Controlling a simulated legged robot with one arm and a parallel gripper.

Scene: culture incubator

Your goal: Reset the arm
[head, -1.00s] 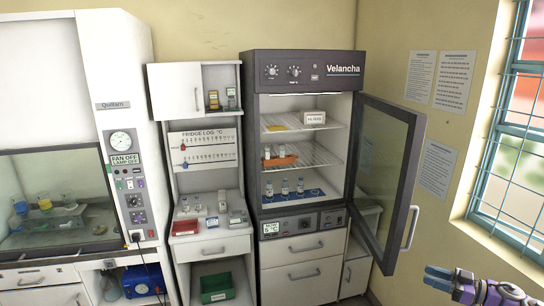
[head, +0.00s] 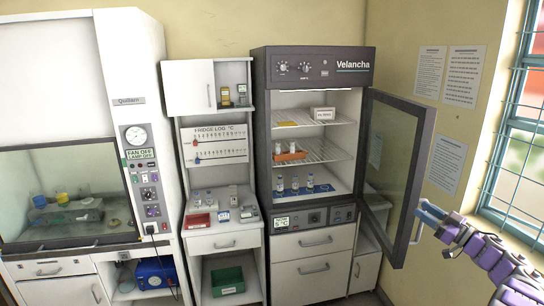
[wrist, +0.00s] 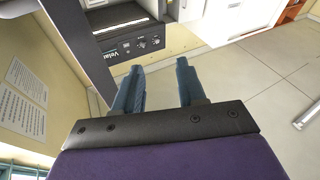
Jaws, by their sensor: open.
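My gripper (head: 430,212) is at the right of the head view, at the end of my purple and grey arm. In the head view it overlaps the handle side of the open incubator door (head: 403,165); whether it touches the door cannot be told there. In the wrist view my gripper (wrist: 158,82) shows two blue-grey fingers spread apart with nothing between them, and floor beyond. The incubator (head: 312,62), marked Velancha, stands with its door swung open to the right. Its top panel also shows in the wrist view (wrist: 130,42).
Incubator shelves hold a white box (head: 322,113), an orange rack (head: 290,156) and several vials on a blue bottom rack. A drawer unit (head: 225,242) and a fume hood (head: 62,75) stand left. A barred window (head: 520,150) is at right.

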